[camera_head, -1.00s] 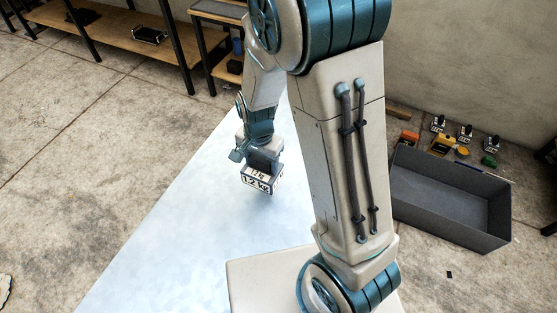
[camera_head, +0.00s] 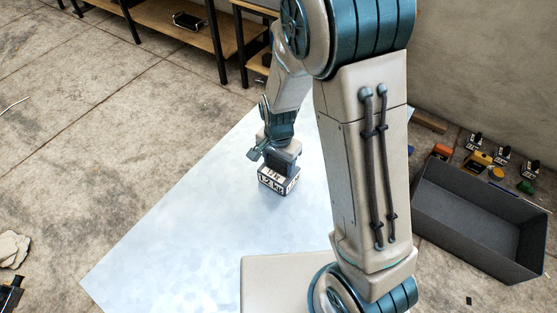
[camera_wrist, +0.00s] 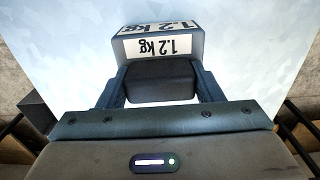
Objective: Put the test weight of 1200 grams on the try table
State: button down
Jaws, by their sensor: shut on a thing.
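The test weight (camera_head: 277,181) is a dark grey block with white labels reading 1.2 kg. It also shows in the wrist view (camera_wrist: 160,45), label upside down. My gripper (camera_head: 280,163) is shut on its dark top grip, which shows between the fingers in the wrist view (camera_wrist: 160,82). The weight is over a pale blue-white flat surface (camera_head: 190,215); I cannot tell whether it touches that surface. No try table is clearly identifiable by a label.
A grey open bin (camera_head: 475,215) stands on the floor at the right. Behind it are several small weights (camera_head: 502,155) and coloured items. A wooden shelf (camera_head: 165,25) with black legs stands at the back. Concrete floor at the left is mostly clear.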

jog(key=shift+c, duration=2)
grip_release()
jog(key=shift+f, duration=0.1)
notch_tip(320, 180, up, 12)
jog(key=s+d+r+n+t, duration=0.2)
jog(key=s+d+r+n, duration=0.5)
jog(key=s+d, duration=0.5)
notch_tip(320, 180, up, 2)
jog(key=shift+r+t, duration=0.15)
jog(key=shift+t, duration=0.25)
jog(key=shift+s, duration=0.1)
